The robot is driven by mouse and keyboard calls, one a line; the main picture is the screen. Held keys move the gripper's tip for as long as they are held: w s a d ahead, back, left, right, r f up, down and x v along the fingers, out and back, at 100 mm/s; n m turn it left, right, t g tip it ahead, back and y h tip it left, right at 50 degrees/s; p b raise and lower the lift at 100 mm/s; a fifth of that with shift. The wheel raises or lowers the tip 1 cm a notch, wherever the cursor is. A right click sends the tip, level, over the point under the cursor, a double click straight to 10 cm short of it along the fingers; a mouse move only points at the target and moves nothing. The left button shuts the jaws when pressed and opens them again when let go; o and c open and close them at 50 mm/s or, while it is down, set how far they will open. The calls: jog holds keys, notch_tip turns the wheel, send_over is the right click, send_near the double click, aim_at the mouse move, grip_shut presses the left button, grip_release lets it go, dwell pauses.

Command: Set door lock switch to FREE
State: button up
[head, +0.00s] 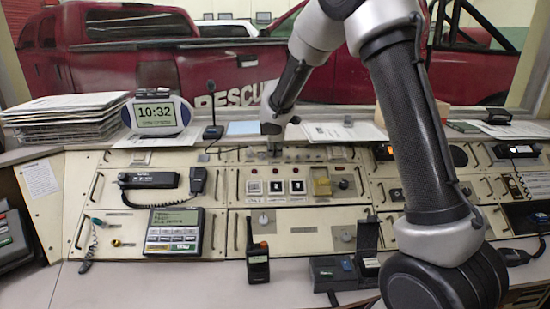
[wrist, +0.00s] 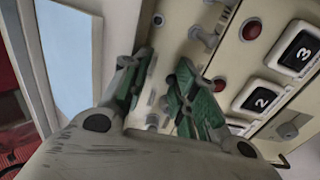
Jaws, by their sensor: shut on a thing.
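In the wrist view my two green-padded fingers (wrist: 160,92) are shut on a small pale switch (wrist: 152,121) on the cream panel. The fingers hide most of it, so its position cannot be told. A similar metal toggle (wrist: 206,36) stands beside my fingers. No label reading door lock or FREE can be made out in either view.
Red round lamps (wrist: 252,29) and numbered buttons (wrist: 299,52) lie close to the right of my fingers. A desk microphone (head: 213,131), blue-white paper (head: 243,128) and clock (head: 157,113) stand behind the panel. A handheld radio (head: 257,263) stands in front.

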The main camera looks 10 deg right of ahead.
jog(key=v, duration=0.6)
jog(key=shift+f, duration=0.1)
dwell(0.4)
jog(key=s+d+f+m+g+h, duration=0.1)
jog(key=s+d+f+m+g, duration=0.2)
jog(key=s, duration=0.4)
jog(key=s+d+r+m, duration=0.3)
jog(key=s+d+m, duration=0.1)
jog(key=s, duration=0.7)
jog(key=s+d+r+m+y, duration=0.1)
jog(key=s+d+r+m, duration=0.2)
jog(key=s, duration=0.8)
jog(key=s+d+r+m+t+y, duration=0.1)
jog(key=s+d+r+m, duration=0.3)
jog(key=s, duration=0.8)
jog(key=shift+d+r+m, duration=0.35)
jog(key=shift+r+m, duration=0.15)
jog(key=shift+m, duration=0.4)
